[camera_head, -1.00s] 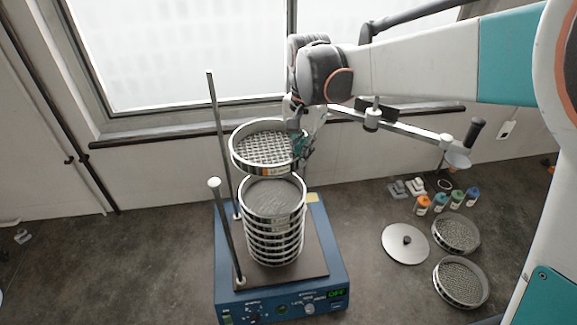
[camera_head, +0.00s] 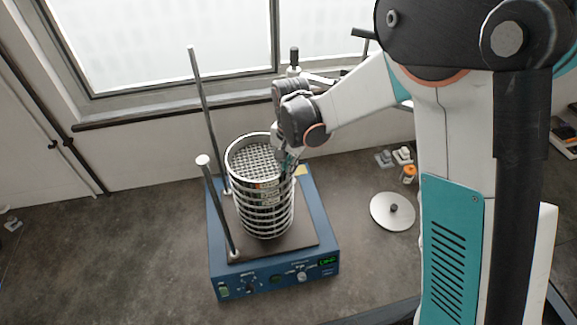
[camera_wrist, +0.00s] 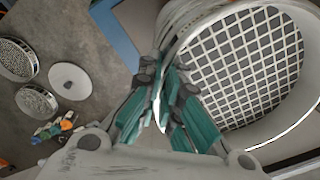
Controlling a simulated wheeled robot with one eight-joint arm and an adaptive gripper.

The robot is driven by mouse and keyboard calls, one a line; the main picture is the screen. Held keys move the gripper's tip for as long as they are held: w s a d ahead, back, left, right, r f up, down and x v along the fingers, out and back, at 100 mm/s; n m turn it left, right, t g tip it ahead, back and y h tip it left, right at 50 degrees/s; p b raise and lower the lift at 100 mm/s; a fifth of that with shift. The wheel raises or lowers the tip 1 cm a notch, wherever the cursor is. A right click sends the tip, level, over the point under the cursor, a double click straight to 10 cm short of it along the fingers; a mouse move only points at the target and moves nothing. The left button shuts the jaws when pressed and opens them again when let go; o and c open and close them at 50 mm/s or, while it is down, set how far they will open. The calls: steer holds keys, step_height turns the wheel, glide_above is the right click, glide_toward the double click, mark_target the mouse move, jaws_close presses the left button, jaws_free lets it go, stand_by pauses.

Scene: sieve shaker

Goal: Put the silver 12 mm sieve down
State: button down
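The silver 12 mm sieve (camera_head: 253,146) has a coarse square mesh and is at the top of the sieve stack (camera_head: 266,218). Its mesh also fills the right of the wrist view (camera_wrist: 240,65). My gripper (camera_head: 287,163) is at the right side of the sieve's wall. In the wrist view, its green-padded fingers (camera_wrist: 162,82) are closed about the wall, one on each side. The sieve looks level and lined up with the stack. I cannot tell whether it rests on the ring below or hangs just above, as the fingers hide part of the joint.
A round lid (camera_head: 392,222) lies to the right on the bench. Loose sieves (camera_wrist: 37,101) and small bottles (camera_wrist: 48,131) show in the wrist view. The window is behind.

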steer(key=shift+s, duration=0.1)
steer(key=shift+f, duration=0.15)
steer(key=c, duration=1.8)
jaws_free()
steer(key=shift+r, duration=0.2)
step_height(320, 180, up, 12)
steer(key=b, duration=0.1)
steer(key=shift+d, duration=0.15)
